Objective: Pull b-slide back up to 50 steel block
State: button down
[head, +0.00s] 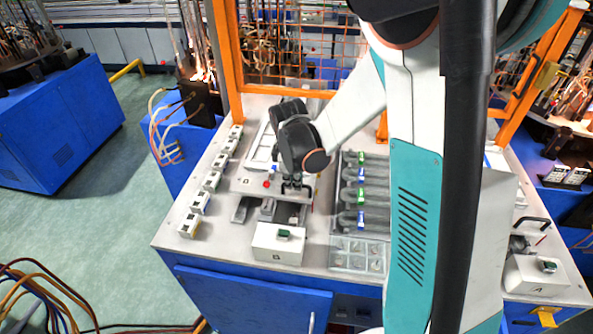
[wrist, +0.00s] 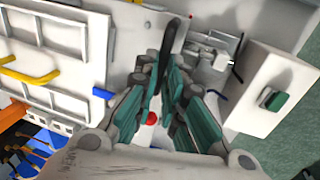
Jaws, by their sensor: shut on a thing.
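My gripper (head: 296,186) points down over the B station in the head view. In the wrist view its teal fingers (wrist: 167,88) are closed around a black bar-like handle (wrist: 172,40), which I take to be the b-slide's handle. The b-slide's white plate (head: 243,184) lies behind the dark rail bed (head: 288,213). A small grey steel block (head: 267,208) sits in the rail area; metal fittings also show there in the wrist view (wrist: 208,52). My gripper hides much of the handle, and I cannot read a "50" mark.
A white box marked B with a green button (head: 284,235) stands in front of the rails. White switch boxes (head: 212,181) line the left edge. A tube rack (head: 361,195) and a clear compartment tray (head: 357,257) stand to the right. An orange mesh fence (head: 303,42) rises behind.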

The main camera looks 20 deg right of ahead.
jog(key=shift+s+a, duration=0.15)
jog(key=shift+s, duration=0.1)
jog(key=c, duration=1.9)
grip_release()
jog(key=shift+o, duration=1.1)
jog(key=shift+s+a, duration=0.15)
jog(key=shift+r, duration=0.1)
notch_tip(320, 180, up, 12)
jog(key=s+a, duration=0.1)
jog(key=shift+s+f, duration=0.2)
jog(key=shift+s, duration=0.15)
